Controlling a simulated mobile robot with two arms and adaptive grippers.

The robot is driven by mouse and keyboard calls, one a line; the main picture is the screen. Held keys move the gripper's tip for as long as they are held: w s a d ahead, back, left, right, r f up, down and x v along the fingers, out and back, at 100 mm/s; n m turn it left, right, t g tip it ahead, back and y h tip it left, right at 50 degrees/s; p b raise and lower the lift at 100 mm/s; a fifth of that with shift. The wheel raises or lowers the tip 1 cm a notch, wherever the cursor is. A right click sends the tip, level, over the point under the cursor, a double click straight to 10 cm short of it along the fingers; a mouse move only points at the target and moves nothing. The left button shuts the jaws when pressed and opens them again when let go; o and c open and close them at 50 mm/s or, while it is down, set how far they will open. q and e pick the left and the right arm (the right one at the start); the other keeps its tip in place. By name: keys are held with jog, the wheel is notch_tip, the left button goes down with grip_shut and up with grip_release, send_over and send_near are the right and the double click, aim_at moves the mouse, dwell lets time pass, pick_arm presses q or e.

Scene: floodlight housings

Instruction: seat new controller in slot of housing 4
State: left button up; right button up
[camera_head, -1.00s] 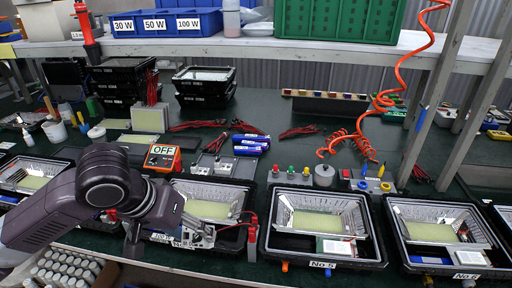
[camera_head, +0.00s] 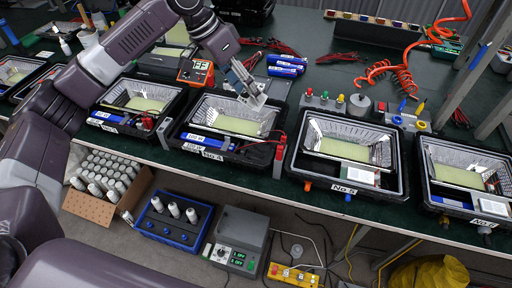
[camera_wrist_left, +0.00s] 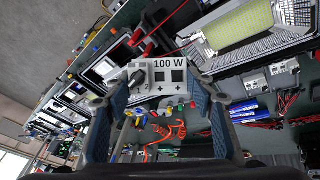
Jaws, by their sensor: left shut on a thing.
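Housing 4 (camera_head: 212,154) stands at the table's front edge in the head view, with a reflector and a yellowish LED panel (camera_head: 239,125) inside. A blue part lies at the left of its front compartment; the compartment's right side looks dark. My left gripper (camera_head: 243,82) is above the back of the housing, shut on a light grey controller (camera_head: 253,97). In the left wrist view the controller (camera_wrist_left: 170,77) shows a "100 W" label and dark squares between the fingertips. It is raised clear of the front compartment. My right gripper is not in view.
A red clip lead (camera_head: 280,148) stands at housing 4's right edge. Housing 5 (camera_head: 346,188) is to the right. An orange meter (camera_head: 196,71) and blue cylinders (camera_head: 286,66) lie behind. A carton of white cylinders (camera_head: 100,190) and a blue crate (camera_head: 172,232) are below the table.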

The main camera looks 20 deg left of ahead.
pick_arm(q)
jog(key=shift+w+r, duration=0.15)
jog(key=shift+w, duration=0.05)
notch_tip(320, 180, down, 19)
jog(key=p, duration=0.3)
jog(key=shift+p, duration=0.35)
jog(key=shift+f, duration=0.35)
jog(key=shift+f, duration=0.1)
jog(key=o, duration=1.3)
